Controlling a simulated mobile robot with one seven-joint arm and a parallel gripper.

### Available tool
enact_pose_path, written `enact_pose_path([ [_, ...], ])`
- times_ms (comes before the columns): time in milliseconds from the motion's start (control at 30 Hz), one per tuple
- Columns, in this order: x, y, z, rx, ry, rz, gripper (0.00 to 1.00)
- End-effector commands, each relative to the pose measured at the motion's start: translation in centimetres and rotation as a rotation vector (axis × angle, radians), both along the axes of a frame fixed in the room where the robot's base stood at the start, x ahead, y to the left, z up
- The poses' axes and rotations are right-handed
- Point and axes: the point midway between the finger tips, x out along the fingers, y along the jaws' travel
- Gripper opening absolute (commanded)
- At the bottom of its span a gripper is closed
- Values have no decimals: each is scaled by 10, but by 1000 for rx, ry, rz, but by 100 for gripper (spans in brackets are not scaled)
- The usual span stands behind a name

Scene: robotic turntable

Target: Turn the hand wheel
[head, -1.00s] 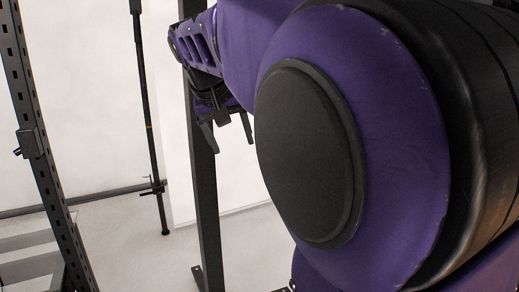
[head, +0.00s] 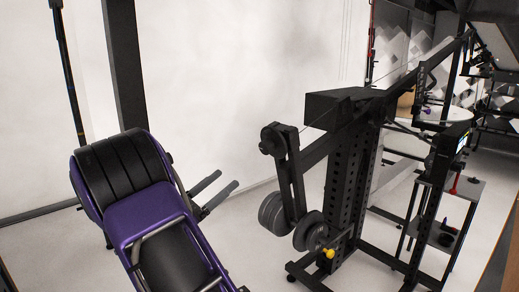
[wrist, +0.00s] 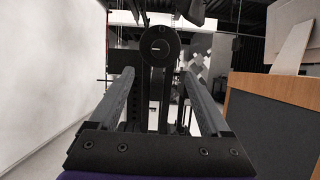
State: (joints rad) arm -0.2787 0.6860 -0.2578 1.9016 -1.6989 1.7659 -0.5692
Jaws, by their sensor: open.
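My gripper (head: 227,179) is open and empty, its two grey fingers apart, left of a black machine frame (head: 338,170) in the head view. The frame carries an arm with a round black hub (head: 272,139) on top and grey discs (head: 308,232) low down. A yellow knob (head: 328,253) sits beside the discs. I cannot tell which round part is the hand wheel. In the wrist view, my gripper (wrist: 157,73) points toward the frame, and a round black hub (wrist: 158,44) shows beyond and between the fingers. The fingers touch nothing.
A black shelf stand (head: 445,205) with small objects and a white round top (head: 447,116) stand at the back right. Black posts (head: 125,65) stand at the left. In the wrist view, a wood-edged cabinet (wrist: 270,120) is at the right. Pale floor lies between.

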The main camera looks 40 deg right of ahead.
Motion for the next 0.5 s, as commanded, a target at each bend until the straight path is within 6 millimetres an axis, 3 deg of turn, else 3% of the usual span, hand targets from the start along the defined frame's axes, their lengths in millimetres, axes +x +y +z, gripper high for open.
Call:
enact_pose_path([
  [500, 6, -104, 44, 3, -7, -5, 81],
])
